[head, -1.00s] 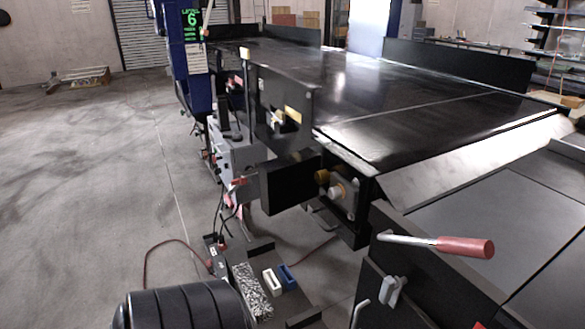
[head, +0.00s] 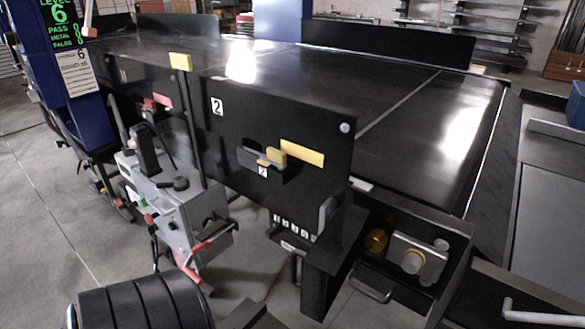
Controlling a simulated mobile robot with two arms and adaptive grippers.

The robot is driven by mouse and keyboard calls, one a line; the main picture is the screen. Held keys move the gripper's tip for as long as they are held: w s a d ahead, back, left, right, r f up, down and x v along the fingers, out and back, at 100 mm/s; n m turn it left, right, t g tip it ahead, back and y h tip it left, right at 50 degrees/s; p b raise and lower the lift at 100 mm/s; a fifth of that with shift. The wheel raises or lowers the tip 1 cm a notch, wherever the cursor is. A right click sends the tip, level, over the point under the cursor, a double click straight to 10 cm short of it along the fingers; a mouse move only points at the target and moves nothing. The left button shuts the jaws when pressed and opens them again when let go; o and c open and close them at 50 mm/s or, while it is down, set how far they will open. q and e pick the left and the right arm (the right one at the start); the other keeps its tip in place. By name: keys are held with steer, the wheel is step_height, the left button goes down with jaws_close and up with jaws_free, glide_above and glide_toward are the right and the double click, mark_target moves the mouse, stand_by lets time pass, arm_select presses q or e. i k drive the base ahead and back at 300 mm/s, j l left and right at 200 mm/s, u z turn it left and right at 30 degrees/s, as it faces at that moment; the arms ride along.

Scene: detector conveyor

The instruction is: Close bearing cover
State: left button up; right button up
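A bearing unit (head: 415,260), a grey metal block with an orange-brown centre, sits in a dark recess at the near end of the conveyor. A brass-coloured round fitting (head: 377,240) is just left of it. A black plate (head: 333,262) stands out to the left of this recess and looks like the bearing cover, swung open. The bearing is exposed. A metal loop handle (head: 371,288) shows below the recess. Neither gripper is in view; only a dark ribbed part of my own body shows at the lower left.
The black conveyor belt (head: 300,85) runs behind. A side panel marked 2 (head: 217,106) has a yellow latch (head: 276,155). A grey control box (head: 175,210) with red levers stands left of it. A metal lever (head: 545,315) juts in at the lower right. Open floor lies left.

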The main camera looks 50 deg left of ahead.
mark_target(327, 264)
steer(key=k+j, duration=0.1)
steer(key=j, duration=0.35)
steer(key=k+j, duration=0.1)
steer(key=j, duration=0.3)
steer(key=k+j, duration=0.1)
steer(key=j, duration=0.35)
steer(key=k+j, duration=0.1)
steer(key=j, duration=0.3)
